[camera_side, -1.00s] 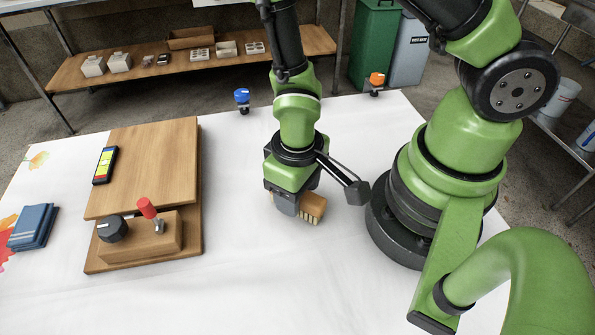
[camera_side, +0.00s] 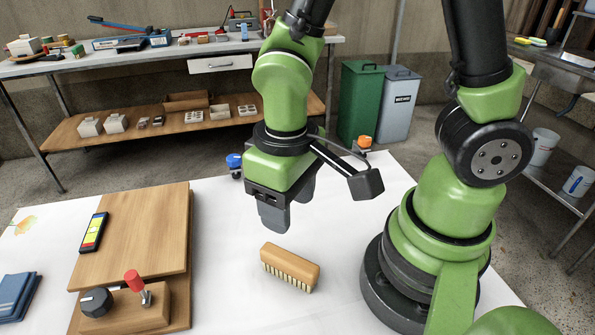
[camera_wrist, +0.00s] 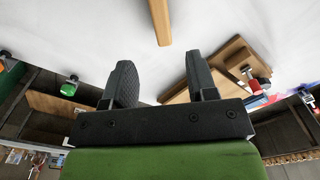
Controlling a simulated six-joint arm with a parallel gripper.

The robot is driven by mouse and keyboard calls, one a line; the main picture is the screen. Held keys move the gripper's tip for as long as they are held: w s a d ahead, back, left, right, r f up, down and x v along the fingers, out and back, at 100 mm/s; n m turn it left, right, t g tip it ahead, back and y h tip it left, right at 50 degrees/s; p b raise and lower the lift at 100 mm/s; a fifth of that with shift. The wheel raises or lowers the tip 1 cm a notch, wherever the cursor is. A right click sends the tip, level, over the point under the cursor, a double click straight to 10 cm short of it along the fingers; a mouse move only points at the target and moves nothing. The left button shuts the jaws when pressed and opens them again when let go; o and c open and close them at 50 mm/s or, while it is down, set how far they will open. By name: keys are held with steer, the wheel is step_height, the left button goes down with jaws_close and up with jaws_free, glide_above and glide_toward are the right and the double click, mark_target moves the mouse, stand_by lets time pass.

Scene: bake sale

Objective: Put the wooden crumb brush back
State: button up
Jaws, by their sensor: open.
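The wooden crumb brush (camera_side: 291,264) lies on the white table, bristles showing along its near side. In the wrist view its wooden end (camera_wrist: 161,24) shows at the top edge, beyond the fingertips. My gripper (camera_side: 274,216) is above the table, behind the brush and apart from it. In the wrist view my gripper (camera_wrist: 162,80) has its two dark fingers spread with nothing between them.
A wooden board (camera_side: 150,232) with a black knob (camera_side: 96,302) and red-tipped lever (camera_side: 134,284) stands at the left. A phone-like device (camera_side: 93,232) lies on it. Blue cloths (camera_side: 14,296) lie at the far left. The table right of the board is largely clear.

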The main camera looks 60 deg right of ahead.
steer(key=s+d+r+m+t+y, duration=0.1)
steer(key=s+d+r+m+t, duration=0.1)
steer(key=r, duration=0.6)
steer(key=s+d+r+m+t+y, duration=0.1)
steer(key=s+d+r+m+t, duration=0.1)
steer(key=r+t, duration=0.3)
step_height(320, 180, up, 4)
steer(key=shift+d+f, duration=0.2)
steer(key=shift+d, duration=0.65)
steer(key=shift+s, duration=0.1)
